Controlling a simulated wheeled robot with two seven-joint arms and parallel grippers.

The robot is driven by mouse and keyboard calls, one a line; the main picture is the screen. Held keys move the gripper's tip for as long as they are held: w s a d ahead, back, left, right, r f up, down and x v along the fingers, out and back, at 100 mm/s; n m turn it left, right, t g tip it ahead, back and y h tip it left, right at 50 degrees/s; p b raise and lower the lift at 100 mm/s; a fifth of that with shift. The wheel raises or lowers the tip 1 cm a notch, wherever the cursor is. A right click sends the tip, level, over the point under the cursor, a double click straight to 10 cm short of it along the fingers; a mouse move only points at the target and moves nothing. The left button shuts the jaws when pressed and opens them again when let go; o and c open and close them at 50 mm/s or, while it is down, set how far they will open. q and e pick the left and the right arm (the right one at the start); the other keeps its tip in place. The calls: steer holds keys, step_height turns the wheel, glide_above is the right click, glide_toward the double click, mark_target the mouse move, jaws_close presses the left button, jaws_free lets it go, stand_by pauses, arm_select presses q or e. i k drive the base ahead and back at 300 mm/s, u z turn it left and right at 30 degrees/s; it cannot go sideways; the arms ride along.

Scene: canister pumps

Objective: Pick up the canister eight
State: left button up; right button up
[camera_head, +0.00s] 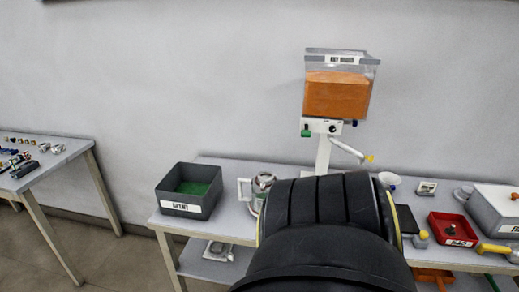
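No canister with a readable eight shows in the head view. A small silver-and-green vessel with a pale handle (262,183) stands on the grey table (226,226), just left of a large black arm part of mine. That arm part covers the middle of the table, so anything behind it is hidden. A clear hopper of orange material (338,92) stands above the table on a white stand; its small label is too blurred to read surely. Neither gripper's fingers can be seen.
A dark grey bin with a green inside (190,208) sits at the table's left end. A red tray (453,230) and a light grey box (495,208) are at right. A second table (60,160) with several small parts stands at far left, with open floor between.

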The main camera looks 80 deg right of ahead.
mark_target(255, 202)
steer(key=z, duration=0.9)
steer(key=i, duration=0.85)
steer(key=z, duration=0.95)
